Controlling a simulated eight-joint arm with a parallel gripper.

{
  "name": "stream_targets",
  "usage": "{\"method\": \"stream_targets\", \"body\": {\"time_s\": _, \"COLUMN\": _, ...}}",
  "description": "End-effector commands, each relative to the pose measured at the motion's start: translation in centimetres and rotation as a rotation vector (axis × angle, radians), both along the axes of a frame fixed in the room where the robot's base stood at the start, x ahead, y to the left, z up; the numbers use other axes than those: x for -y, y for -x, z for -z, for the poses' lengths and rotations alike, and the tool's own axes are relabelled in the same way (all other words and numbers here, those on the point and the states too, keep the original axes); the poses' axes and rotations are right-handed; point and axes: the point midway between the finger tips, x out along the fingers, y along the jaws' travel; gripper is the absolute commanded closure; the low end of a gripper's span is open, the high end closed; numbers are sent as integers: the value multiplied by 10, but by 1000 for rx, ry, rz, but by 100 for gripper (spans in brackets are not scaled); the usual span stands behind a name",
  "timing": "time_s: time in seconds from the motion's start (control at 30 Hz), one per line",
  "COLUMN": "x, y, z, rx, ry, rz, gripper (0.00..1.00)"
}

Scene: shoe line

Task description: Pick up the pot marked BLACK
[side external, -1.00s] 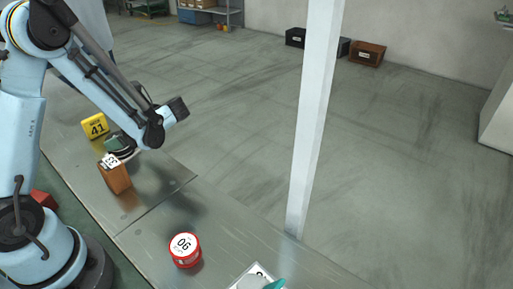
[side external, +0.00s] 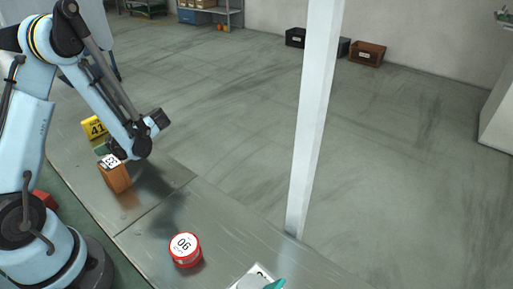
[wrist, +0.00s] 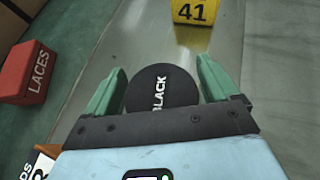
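The pot marked BLACK (wrist: 160,92) shows in the wrist view as a round dark lid with white lettering. It lies between the two green fingers of my gripper (wrist: 160,65), which stand apart on either side of it. I cannot tell whether the fingers touch its sides. In the side external view my gripper (side external: 103,149) is low over the far left part of the bench, partly hidden behind a brown block with a white label. The pot itself is hidden there.
A yellow marker 41 (wrist: 191,11) stands just beyond the pot. The brown block (side external: 116,178) is close beside my gripper. A red LACES box (wrist: 30,72) is at the left. A red round tin (side external: 185,250) stands farther along the bench (side external: 160,215). A white post (side external: 315,120) rises beside it.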

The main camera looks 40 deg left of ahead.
Motion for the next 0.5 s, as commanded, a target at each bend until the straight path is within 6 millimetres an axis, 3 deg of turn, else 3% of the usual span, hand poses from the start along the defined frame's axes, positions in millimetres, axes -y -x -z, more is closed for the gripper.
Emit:
{"method": "stream_targets", "body": {"time_s": 0.07, "x": 0, "y": 0, "z": 0, "rx": 0, "ry": 0, "rz": 0, "gripper": 25}}
{"method": "stream_targets", "body": {"time_s": 0.5, "x": 0, "y": 0, "z": 0, "rx": 0, "ry": 0, "rz": 0, "gripper": 92}}
